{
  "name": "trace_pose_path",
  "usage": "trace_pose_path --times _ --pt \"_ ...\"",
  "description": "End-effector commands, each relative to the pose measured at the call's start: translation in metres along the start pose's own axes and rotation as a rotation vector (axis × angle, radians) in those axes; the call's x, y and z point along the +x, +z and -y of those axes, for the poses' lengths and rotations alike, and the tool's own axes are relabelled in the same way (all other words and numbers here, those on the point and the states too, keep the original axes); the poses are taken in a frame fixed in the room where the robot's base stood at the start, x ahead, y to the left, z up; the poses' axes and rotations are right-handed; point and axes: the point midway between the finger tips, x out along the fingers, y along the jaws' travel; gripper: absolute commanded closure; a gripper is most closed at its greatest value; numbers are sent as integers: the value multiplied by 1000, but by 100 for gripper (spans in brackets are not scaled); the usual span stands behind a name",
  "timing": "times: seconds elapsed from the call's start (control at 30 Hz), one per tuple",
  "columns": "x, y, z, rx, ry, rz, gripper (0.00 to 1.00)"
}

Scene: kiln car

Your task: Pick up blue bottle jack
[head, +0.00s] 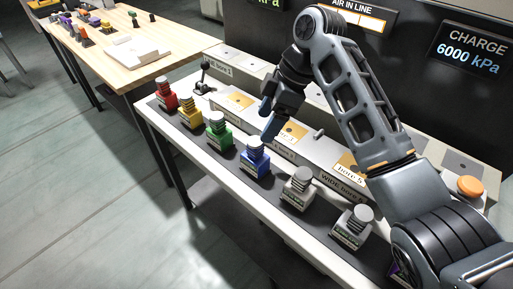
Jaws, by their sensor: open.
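The blue bottle jack (257,160) stands upright on the dark strip along the front of the white bench. It has a blue body, a pale label low on its front and a ridged grey top. My gripper (268,118) hangs down just above and behind the jack, apart from it as far as I can tell. Its jaws are open, with nothing seen between them. The arm reaches in from the right and hides part of the bench behind.
A green jack (219,134) stands to the left, with yellow (190,115) and red (166,97) ones beyond. A pale grey jack (298,190) and another (353,228) stand to the right. A raised grey block (310,158) with labels runs behind the row. A wooden table (118,38) is at upper left.

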Motion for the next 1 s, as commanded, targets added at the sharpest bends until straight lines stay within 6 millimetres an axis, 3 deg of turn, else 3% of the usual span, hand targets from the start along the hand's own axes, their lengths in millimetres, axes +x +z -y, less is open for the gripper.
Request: trace_pose_path --times 0.37,0.6,0.93,1.0 --pt "34 -1 3 -1 -4 2 22" --pt "68 -2 6 -2 -3 2 22" --pt "77 -2 6 -2 0 2 22" --pt "76 -2 6 -2 0 2 28"
